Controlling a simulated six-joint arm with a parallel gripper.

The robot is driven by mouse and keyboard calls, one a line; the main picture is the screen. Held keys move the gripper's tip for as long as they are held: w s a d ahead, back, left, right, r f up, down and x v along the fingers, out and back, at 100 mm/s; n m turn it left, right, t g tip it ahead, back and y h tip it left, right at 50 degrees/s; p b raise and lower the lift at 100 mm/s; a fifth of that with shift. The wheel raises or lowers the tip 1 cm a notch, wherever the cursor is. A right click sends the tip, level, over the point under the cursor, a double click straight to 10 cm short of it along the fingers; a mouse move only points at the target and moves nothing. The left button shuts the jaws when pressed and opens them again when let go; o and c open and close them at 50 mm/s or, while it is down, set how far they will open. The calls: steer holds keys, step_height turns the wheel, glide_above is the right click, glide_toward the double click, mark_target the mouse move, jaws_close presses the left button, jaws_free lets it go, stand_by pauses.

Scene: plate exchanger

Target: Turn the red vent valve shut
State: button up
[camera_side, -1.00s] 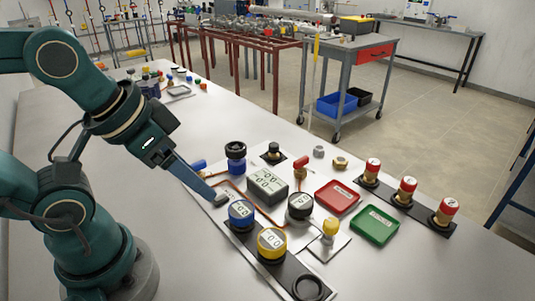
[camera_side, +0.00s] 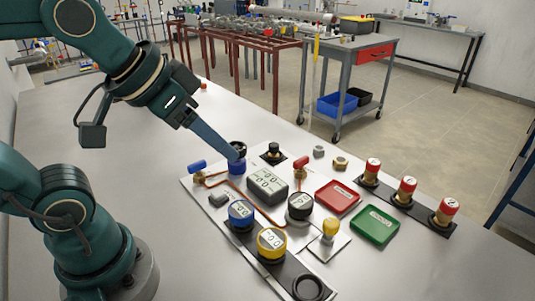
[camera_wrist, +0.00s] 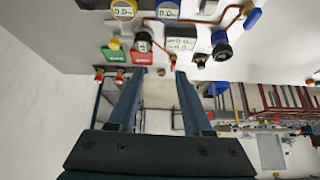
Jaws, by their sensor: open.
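The red vent valve (camera_side: 301,163) stands on the panel, to the right of the grey display box, with a red handle on a brass body. It also shows in the wrist view (camera_wrist: 173,60), small, near the tip of the right finger. My gripper (camera_side: 235,160) is to the left of the valve in the side view, pointing down over the blue-and-black knob (camera_side: 236,168), which it partly hides. In the wrist view my gripper (camera_wrist: 160,73) has its two fingers well apart with nothing between them. It is not touching the red valve.
The grey display box (camera_side: 267,186), a black-knobbed valve (camera_side: 274,149) and a black gauge (camera_side: 300,205) surround the red valve. A blue-handled valve (camera_side: 197,166) is at left. Red (camera_side: 337,197) and green (camera_side: 375,225) trays lie to the right.

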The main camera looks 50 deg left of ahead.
steer(key=w+r, duration=0.2)
steer(key=w, duration=0.6)
steer(key=g, duration=0.2)
glide_above(301, 159)
steer(key=s, duration=0.2)
steer(key=shift+n, duration=0.3)
step_height(301, 159, down, 13)
steer(key=shift+s+r, duration=0.1)
steer(key=shift+r, duration=0.1)
steer(key=shift+f+g, duration=0.3)
steer(key=shift+f, duration=0.4)
steer(key=shift+x, duration=2.15)
steer(key=shift+a, duration=0.1)
jaws_close()
